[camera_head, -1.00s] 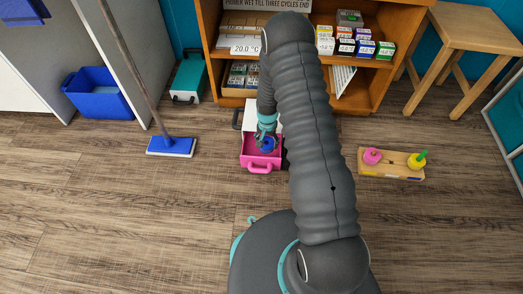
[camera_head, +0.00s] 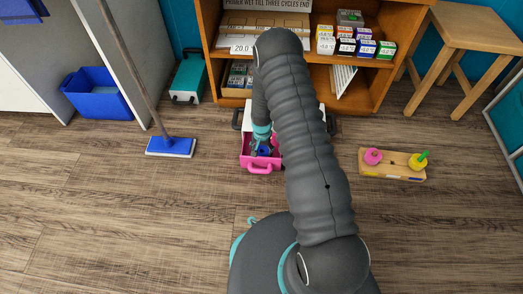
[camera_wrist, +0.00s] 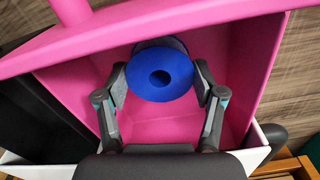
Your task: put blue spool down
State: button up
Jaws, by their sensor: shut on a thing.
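The blue spool (camera_wrist: 161,72) is between the fingers of my gripper (camera_wrist: 160,78) in the wrist view, its round top with a centre hole facing the camera. My gripper is shut on it, one finger on each side. The spool is inside or just over the open pink drawer (camera_wrist: 265,50); I cannot tell whether it touches the drawer floor. In the head view my gripper (camera_head: 263,146) points down into the pink drawer (camera_head: 260,169), and the blue spool (camera_head: 263,152) shows small and partly hidden there.
A wooden board (camera_head: 392,174) with a pink spool (camera_head: 373,156) and a yellow spool (camera_head: 416,162) lies on the floor at right. A blue mop (camera_head: 171,146) stands at left. The wooden shelf (camera_head: 375,90) is behind the drawer.

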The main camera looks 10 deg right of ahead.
jog(key=o, duration=1.4)
jog(key=shift+o, duration=0.2)
jog(key=s+r+n+t+p, duration=0.1)
jog(key=s+r, duration=0.2)
jog(key=r, duration=1.8)
jog(key=s+r+n+t+p, duration=0.15)
jog(key=s+r, duration=0.25)
jog(key=r, duration=1.7)
jog(key=s+r+n+t, duration=0.1)
jog(key=s+r, duration=0.6)
jog(key=s, duration=0.4)
jog(key=s+r+n+t, duration=0.2)
jog(key=s+r, duration=0.5)
jog(key=s, duration=0.5)
